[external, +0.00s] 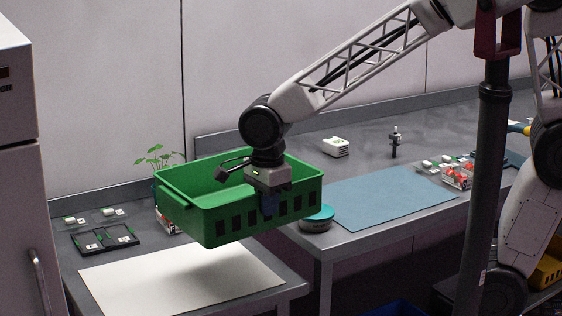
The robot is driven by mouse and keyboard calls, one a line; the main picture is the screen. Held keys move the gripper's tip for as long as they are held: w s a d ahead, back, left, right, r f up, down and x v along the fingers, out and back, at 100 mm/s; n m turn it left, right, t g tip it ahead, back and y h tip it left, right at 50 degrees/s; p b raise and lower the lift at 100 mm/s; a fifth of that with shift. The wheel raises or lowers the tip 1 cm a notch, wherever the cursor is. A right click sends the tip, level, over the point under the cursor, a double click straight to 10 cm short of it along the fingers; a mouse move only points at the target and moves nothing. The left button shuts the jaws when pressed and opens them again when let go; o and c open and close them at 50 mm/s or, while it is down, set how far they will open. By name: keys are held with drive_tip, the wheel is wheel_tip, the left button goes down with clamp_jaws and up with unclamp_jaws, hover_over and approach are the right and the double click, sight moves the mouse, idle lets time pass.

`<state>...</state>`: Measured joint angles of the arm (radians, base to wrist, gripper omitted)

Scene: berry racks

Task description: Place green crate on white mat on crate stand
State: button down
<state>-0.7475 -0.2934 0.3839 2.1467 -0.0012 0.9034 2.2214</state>
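The green crate (222,226) hangs in the air over the white mat (150,287), tilted a little in the picture. My gripper (268,200) is at the crate's near long wall, towards its right end, with a dark finger showing on the outside of that wall. The other finger is hidden by the wall, and the crate is held up off any surface. The white mat lies flat on the lower grey stand (296,289), and its visible part is bare. The crate hides the mat's far edge in part.
A plant (157,157) stands behind the crate. A teal-lidded round tin (317,219) stands close right of the crate. A blue mat (385,195) lies bare on the right bench, with clear punnets (457,177) beyond it.

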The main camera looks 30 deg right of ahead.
wheel_tip(320, 180, down, 13)
drive_tip(key=s+a+m, duration=0.1)
drive_tip(key=s+a, duration=0.1)
drive_tip(key=shift+s+a+r, duration=0.15)
drive_tip(key=shift+s+a, duration=0.05)
drive_tip(key=shift+s, duration=0.15)
drive_tip(key=shift+w+a, duration=0.1)
hover_over(192, 309)
drive_tip(key=shift+f, duration=0.75)
idle(0.3)
drive_tip(key=shift+f, duration=1.9)
